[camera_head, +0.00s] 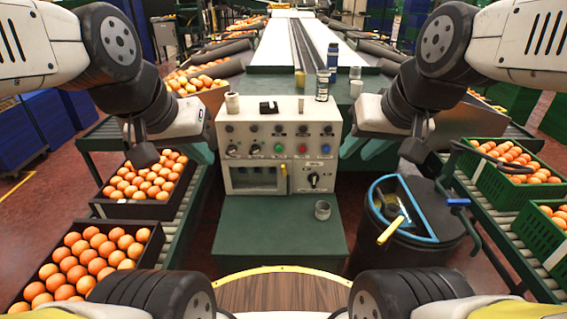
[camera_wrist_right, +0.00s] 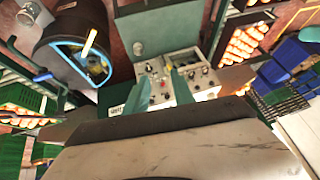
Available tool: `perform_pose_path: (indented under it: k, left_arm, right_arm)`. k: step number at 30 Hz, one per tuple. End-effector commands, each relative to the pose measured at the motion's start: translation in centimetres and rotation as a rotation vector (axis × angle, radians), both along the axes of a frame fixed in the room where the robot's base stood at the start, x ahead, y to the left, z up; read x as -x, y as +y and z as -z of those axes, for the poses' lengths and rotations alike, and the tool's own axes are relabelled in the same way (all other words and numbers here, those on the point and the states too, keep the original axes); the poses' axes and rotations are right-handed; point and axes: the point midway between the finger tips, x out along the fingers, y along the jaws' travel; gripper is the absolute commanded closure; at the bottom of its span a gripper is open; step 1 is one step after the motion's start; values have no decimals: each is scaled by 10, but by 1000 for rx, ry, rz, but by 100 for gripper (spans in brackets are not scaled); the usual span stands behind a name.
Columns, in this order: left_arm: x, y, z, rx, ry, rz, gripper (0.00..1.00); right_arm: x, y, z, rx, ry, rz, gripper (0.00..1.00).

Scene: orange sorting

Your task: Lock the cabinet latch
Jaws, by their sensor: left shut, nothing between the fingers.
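The cabinet is a white control box (camera_head: 278,130) with knobs, colored buttons and a small windowed door (camera_head: 253,179) low on its front. A small yellow piece, seemingly the latch (camera_head: 284,170), stands at the door's right edge; I cannot tell its locked state. A black rotary knob (camera_head: 314,180) is right of it. My left gripper (camera_head: 204,152) has teal fingers, shut and empty, left of the box. My right gripper (camera_head: 355,148) is right of the box, apart from it. In the right wrist view its teal fingers (camera_wrist_right: 161,88) are spread and empty, with the box beyond.
A dark bin (camera_head: 420,225) with a blue rim is at right. Orange crates (camera_head: 150,205) line both sides. Space before the door is clear.

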Motion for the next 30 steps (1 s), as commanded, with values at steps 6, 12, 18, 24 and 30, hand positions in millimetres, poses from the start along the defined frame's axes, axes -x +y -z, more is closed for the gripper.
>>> perform_pose_path:
  k: [6, 12, 18, 24, 30]
  left_arm:
    - [0, 0, 0, 0, 0, 0, 100]
    - [0, 0, 0, 0, 0, 0, 100]
    - [0, 0, 0, 0, 0, 0, 100]
    - [0, 0, 0, 0, 0, 0, 100]
    - [0, 0, 0, 0, 0, 0, 100]
  right_arm:
    - [-89, 19, 2, -11, -100, -20, 64]
    - [-192, 44, 18, -19, -239, -26, 64]
    - [-280, 69, 55, -14, -376, -16, 64]
    - [-348, 92, 110, 9, -513, 3, 64]
    - [-390, 111, 180, 50, -645, 31, 64]
